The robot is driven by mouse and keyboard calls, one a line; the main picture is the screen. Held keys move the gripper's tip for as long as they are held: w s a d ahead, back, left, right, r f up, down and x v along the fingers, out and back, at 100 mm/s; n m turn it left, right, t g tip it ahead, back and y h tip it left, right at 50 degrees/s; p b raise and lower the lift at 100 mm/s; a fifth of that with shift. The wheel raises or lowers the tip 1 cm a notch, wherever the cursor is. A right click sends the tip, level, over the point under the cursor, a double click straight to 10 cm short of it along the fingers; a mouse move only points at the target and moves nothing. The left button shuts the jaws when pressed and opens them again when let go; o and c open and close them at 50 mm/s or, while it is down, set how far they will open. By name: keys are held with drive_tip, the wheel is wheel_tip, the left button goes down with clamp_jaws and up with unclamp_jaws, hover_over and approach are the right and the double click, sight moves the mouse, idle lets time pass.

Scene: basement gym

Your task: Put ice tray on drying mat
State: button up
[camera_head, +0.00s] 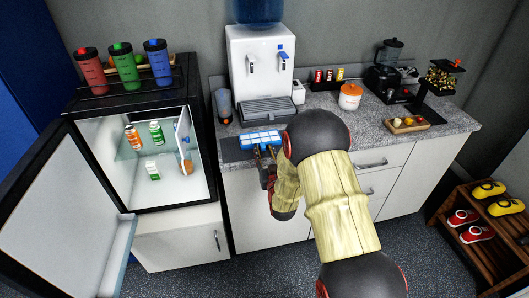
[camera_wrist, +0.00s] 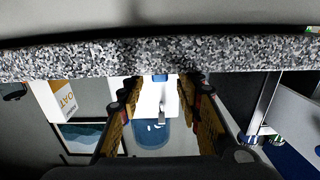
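The ice tray (camera_head: 261,139), blue with pale cells, is on or just over the dark drying mat (camera_head: 229,152) at the front of the counter, left of centre. I cannot tell if it lies fully flat on the mat. My gripper (camera_head: 265,155) is at the tray's front edge, by the counter's edge, partly hidden by my arm. In the wrist view my gripper (camera_wrist: 162,90) has its fingers apart with a gap between them. No tray is clearly seen between the fingers there, and contact is unclear.
A water dispenser (camera_head: 258,62) stands behind the tray. A jar (camera_head: 350,96), blender (camera_head: 388,75) and wooden tray (camera_head: 408,125) stand at right. Counter between is clear.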

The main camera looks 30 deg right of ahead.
drive_tip(key=shift+r, duration=0.2)
drive_tip(key=p+v, duration=0.3)
drive_tip(key=v, duration=0.9)
drive_tip(key=a+r+n+g+y, duration=0.25)
drive_tip(key=a+r+g, duration=0.4)
drive_tip(key=r, duration=0.65)
drive_tip(key=s+a+r+g, duration=0.1)
drive_tip(key=s+a+r, duration=0.1)
drive_tip(key=s, duration=0.7)
drive_tip(key=s+a+r+g+y, duration=0.1)
drive_tip(key=s+a+r+g, duration=0.1)
drive_tip(key=s, duration=0.6)
drive_tip(key=s+a+r+g+y, duration=0.1)
drive_tip(key=s+a+r+g, duration=0.1)
drive_tip(key=s+a, duration=0.3)
drive_tip(key=s+r, duration=0.1)
drive_tip(key=s, duration=0.3)
drive_tip(key=shift+s+a+r+n, duration=0.2)
drive_tip(key=shift+s+a+n, duration=0.1)
drive_tip(key=shift+n, duration=0.05)
drive_tip(key=shift+y, duration=0.25)
